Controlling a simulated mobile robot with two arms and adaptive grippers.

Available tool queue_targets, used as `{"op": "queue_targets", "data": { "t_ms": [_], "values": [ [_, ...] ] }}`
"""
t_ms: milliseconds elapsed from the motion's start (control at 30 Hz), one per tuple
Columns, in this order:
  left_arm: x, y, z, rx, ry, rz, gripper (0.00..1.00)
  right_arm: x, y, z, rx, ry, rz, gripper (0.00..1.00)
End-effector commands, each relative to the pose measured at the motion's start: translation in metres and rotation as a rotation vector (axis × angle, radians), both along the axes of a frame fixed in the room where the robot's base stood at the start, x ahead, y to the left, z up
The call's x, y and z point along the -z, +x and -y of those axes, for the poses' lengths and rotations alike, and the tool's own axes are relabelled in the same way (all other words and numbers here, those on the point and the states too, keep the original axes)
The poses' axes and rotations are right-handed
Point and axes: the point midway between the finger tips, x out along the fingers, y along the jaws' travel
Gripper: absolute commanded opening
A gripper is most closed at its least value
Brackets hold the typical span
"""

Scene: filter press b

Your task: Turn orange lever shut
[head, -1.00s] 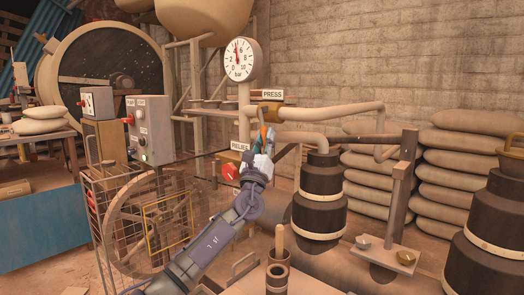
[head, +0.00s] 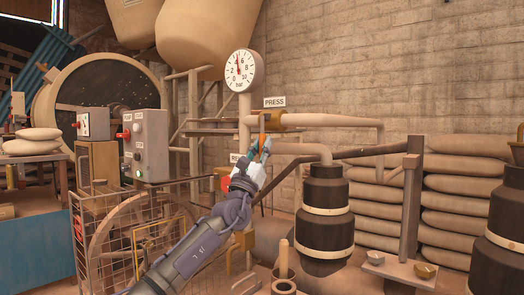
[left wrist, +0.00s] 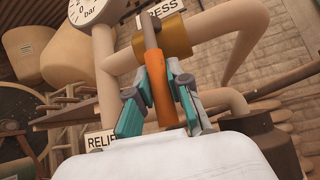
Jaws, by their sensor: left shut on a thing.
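The orange lever (head: 262,126) hangs down from a brass-coloured valve body (head: 277,119) on the pipe under the PRESS sign (head: 275,102). In the head view it stands roughly across the level pipe. My left gripper (head: 262,144) comes up from below and is shut on the lever. In the left wrist view the orange grip of the lever (left wrist: 162,104) lies between the teal fingers of the gripper (left wrist: 161,85), and its grey upper part reaches the valve body (left wrist: 175,35). The fingers partly hide the lever in the head view. My right gripper is not in view.
A pressure gauge (head: 239,70) stands up left of the valve. A red knob (head: 225,184) by the partly hidden RELIEF sign (left wrist: 101,141) is close to my left wrist. A grey control box (head: 146,145) and wire cage stand left, a black cylinder (head: 325,215) right.

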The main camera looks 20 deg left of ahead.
Motion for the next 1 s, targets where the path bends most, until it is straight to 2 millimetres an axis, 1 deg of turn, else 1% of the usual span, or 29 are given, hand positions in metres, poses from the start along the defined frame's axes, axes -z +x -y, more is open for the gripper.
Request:
{"op": "queue_targets", "data": {
  "t_ms": [200, 233, 367, 400, 667, 767, 867, 967, 1000],
  "values": [
    [-0.002, -0.001, -0.002, -0.006, 0.001, 0.003, 0.00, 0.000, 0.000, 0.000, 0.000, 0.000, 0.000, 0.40],
    [-0.002, 0.000, -0.002, -0.006, 0.001, 0.003, 0.20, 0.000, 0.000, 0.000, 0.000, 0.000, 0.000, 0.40],
    [-0.001, 0.000, -0.002, -0.005, 0.000, 0.002, 0.41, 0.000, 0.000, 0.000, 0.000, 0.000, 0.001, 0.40],
    [-0.001, 0.000, -0.002, -0.005, 0.001, 0.001, 0.44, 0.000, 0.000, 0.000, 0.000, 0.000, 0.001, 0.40],
    [0.000, 0.000, -0.001, -0.002, 0.001, 0.000, 0.44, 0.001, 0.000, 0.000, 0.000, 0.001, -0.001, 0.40],
    [0.004, -0.002, -0.001, 0.000, -0.001, -0.001, 0.44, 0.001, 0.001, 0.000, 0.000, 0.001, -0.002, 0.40],
    [0.013, -0.009, -0.002, 0.001, -0.002, -0.003, 0.44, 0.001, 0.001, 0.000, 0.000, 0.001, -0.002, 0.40],
    [0.025, -0.021, -0.005, 0.000, -0.001, -0.003, 0.44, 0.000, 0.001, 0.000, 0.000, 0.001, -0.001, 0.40],
    [0.032, -0.027, -0.005, 0.001, 0.000, -0.004, 0.44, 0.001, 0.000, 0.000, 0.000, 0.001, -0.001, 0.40]
  ]
}}
